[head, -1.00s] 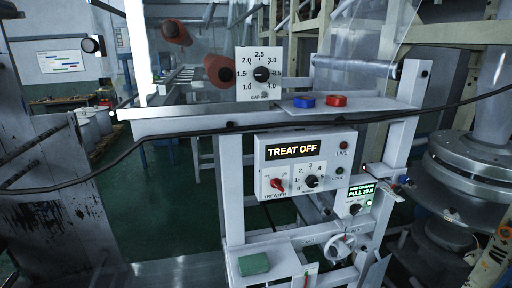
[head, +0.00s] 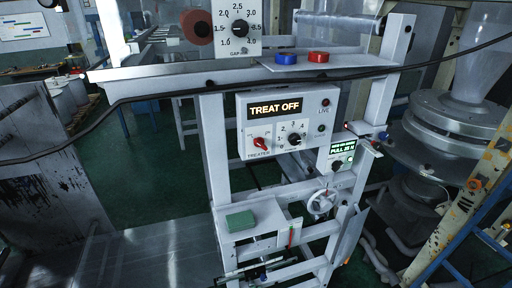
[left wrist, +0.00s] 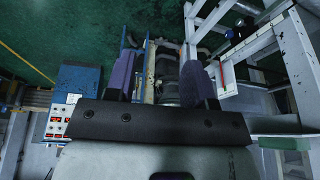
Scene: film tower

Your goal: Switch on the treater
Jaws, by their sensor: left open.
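The treater panel (head: 286,124) is a white box on the white frame in the head view. Its display (head: 275,107) reads "TREAT OFF". The red treater knob (head: 260,143) is at its lower left, above the label "TREATER". A black numbered dial (head: 294,139) is to its right. LIVE and a second lamp sit at the panel's right edge and look unlit. My left gripper (left wrist: 164,75) shows only in the left wrist view, its two purple-grey fingers apart with nothing between them, over the green floor. The treater panel is not clear in that view. My right gripper is not in view.
A blue button (head: 286,58) and a red button (head: 318,57) sit on the shelf above the panel. A black cable (head: 150,90) crosses in front. A small box with a green display (head: 342,148) and a handwheel (head: 322,203) are lower right. A green block (head: 240,221) lies below.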

